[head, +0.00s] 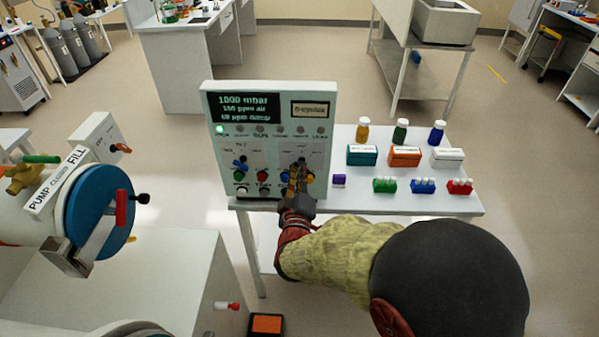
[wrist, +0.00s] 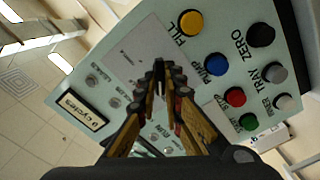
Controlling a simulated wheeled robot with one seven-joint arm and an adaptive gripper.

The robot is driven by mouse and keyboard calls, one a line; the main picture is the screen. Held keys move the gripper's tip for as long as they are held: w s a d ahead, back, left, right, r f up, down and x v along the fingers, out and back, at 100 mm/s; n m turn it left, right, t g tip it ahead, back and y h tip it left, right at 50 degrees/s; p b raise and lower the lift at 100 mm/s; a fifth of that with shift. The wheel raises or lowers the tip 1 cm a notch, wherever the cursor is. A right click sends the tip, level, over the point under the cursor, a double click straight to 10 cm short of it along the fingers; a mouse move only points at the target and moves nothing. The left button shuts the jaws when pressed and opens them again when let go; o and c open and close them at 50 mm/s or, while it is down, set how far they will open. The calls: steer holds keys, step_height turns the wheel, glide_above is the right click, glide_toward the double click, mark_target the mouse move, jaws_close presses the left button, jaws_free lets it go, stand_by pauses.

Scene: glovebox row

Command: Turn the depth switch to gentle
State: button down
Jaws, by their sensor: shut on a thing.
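The white control panel (head: 270,95) stands upright at the left end of the white table. My gripper (head: 299,178) reaches up to the right-hand rotary switch on its face. In the wrist view my gripper (wrist: 160,75) has its fingertips close together at the panel, shut on the depth switch's knob. The fingers hide most of the knob, and its pointer and small position labels cannot be read. A second rotary switch with a blue handle (head: 240,163) is to the left on the panel.
Push buttons lie close to my fingers: yellow FILL (wrist: 190,22), blue PUMP (wrist: 215,64), red STOP (wrist: 235,97) and several others. A small display (wrist: 83,113) reads 0 cycles. Bottles, boxes and vial racks stand on the table (head: 420,208) to the right. A blue round door (head: 100,212) is at left.

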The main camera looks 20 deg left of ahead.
steer(key=shift+f+m, duration=0.1)
steer(key=shift+m, duration=0.2)
steer(key=shift+d+m+b, duration=0.1)
steer(key=shift+m+b, duration=1.8)
steer(key=shift+m, duration=1.3)
steer(key=c, duration=2)
jaws_free()
steer(key=shift+o, duration=0.4)
